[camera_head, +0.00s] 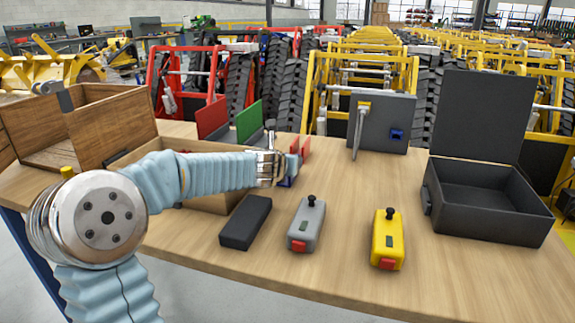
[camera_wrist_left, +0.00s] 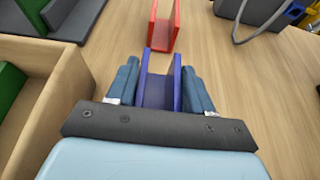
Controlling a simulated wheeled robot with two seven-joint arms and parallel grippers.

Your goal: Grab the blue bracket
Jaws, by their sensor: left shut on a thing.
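The blue bracket (camera_wrist_left: 158,92) is a dark blue U-shaped channel between the two fingers of my left gripper (camera_wrist_left: 160,85), which is shut on it with a finger against each outer side. In the head view my left gripper (camera_head: 291,165) is above the table's middle, and only a small part of the blue bracket (camera_head: 286,183) shows below the fingers. The arm hides much of that area. I cannot tell whether the bracket touches the table. My right gripper is not in view.
A red bracket (camera_wrist_left: 176,30) stands just beyond the blue one. An open wooden box (camera_wrist_left: 52,100) lies close left. A black block (camera_head: 245,222), a grey box (camera_head: 307,224) and a yellow box (camera_head: 387,238) stand in front. An open black case (camera_head: 485,215) is at right.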

